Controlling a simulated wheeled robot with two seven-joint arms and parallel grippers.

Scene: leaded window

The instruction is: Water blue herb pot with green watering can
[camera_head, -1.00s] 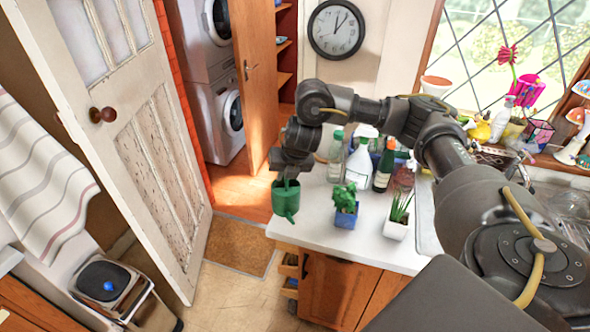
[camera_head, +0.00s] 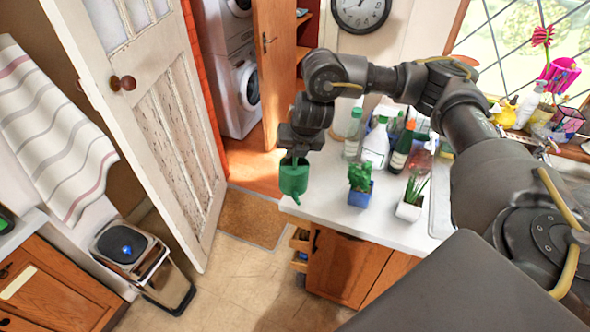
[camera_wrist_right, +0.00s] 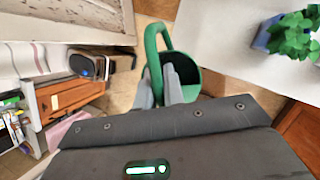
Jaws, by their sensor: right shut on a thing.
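The green watering can (camera_head: 294,178) hangs from my right gripper (camera_head: 297,153), at the left end of the white counter. In the right wrist view the right gripper (camera_wrist_right: 168,88) is shut on the green watering can (camera_wrist_right: 186,84), beside the can's handle and rim. The blue herb pot (camera_head: 360,195) stands upright on the counter to the right of the can, with a leafy green herb in it. Its blue side and leaves also show in the right wrist view (camera_wrist_right: 264,38), apart from the can. My left gripper is in neither view.
A white pot with a spiky plant (camera_head: 410,203) stands right of the blue pot. Several bottles (camera_head: 376,146) stand behind it. An open white door (camera_head: 165,120) and a pedal bin (camera_head: 140,262) are at the left. Counter between can and blue pot is clear.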

